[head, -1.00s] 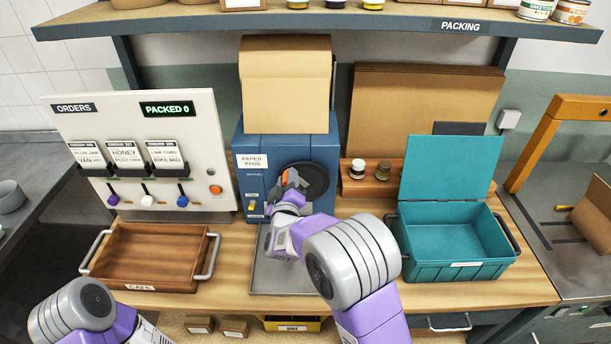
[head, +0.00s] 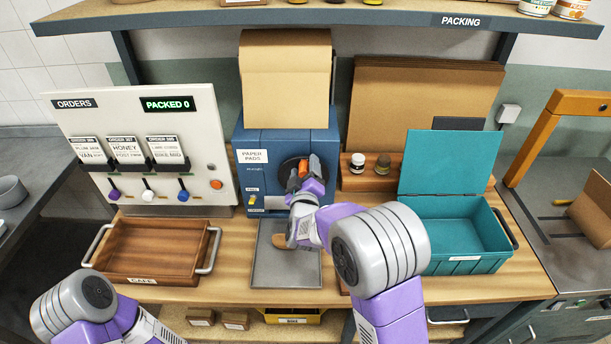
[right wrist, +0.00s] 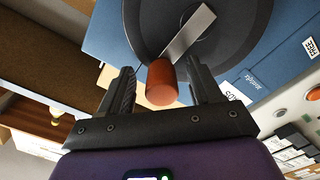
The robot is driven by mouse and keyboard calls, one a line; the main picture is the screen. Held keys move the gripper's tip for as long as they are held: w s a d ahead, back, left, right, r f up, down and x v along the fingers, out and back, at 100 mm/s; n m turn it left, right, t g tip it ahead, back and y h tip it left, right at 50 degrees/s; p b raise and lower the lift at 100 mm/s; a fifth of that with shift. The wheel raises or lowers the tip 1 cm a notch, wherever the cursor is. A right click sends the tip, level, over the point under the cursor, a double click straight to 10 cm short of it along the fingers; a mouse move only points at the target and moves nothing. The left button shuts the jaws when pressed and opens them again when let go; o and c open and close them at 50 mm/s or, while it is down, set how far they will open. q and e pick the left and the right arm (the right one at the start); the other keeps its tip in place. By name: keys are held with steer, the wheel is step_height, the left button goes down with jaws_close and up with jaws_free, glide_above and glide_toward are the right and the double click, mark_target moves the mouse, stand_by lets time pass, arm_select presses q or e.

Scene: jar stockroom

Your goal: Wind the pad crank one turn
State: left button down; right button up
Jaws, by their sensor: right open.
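The pad crank has an orange knob (right wrist: 162,84) on a flat metal arm (right wrist: 188,34), mounted on a black disc (right wrist: 235,40). The disc is on the front of the blue paper pads machine (head: 250,177). My right gripper (head: 304,170) is at the disc, with its fingers on either side of the knob. In the right wrist view the gripper (right wrist: 162,88) is open, with narrow gaps beside the knob. A brown piece (head: 296,248), partly hidden by my right arm, shows over the grey tray (head: 285,272) below. My left gripper is not in view.
The orders panel (head: 215,140) stands left of the machine, with a wooden crate (head: 150,280) in front. A small rack with two jars (head: 357,162) and an open teal box (head: 465,266) stand to the right. A shelf (head: 400,15) crosses above.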

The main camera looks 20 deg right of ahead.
steer(key=shift+s, duration=0.15)
steer(key=v, duration=0.9)
steer(key=shift+p, duration=0.4)
steer(key=shift+f, duration=0.1)
